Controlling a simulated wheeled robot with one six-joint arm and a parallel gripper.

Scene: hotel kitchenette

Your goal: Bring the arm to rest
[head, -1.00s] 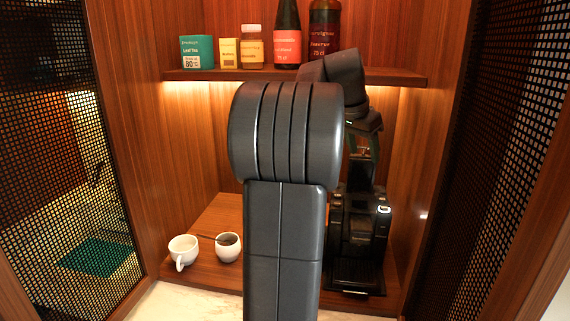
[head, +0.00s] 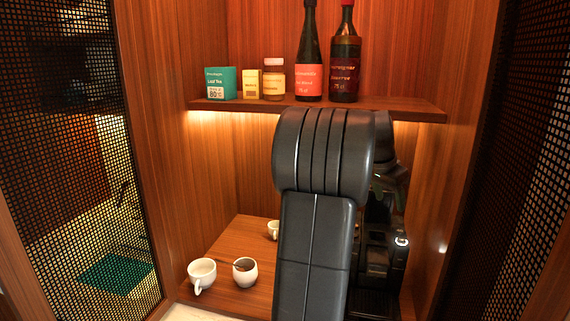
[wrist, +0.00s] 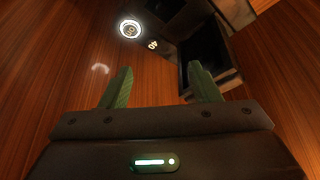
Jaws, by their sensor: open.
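My arm (head: 318,220) stands upright in the middle of the head view, in front of the cabinet. My gripper (wrist: 162,88) shows in the wrist view with its two green fingers spread apart and nothing between them.
Two white cups (head: 202,272) (head: 245,271) stand on the wooden base, left of the arm. Another white cup (head: 273,229) is partly hidden by the arm. The shelf (head: 225,104) above holds bottles (head: 344,68), a jar and boxes. Mesh doors (head: 85,170) (head: 530,160) flank the cabinet.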

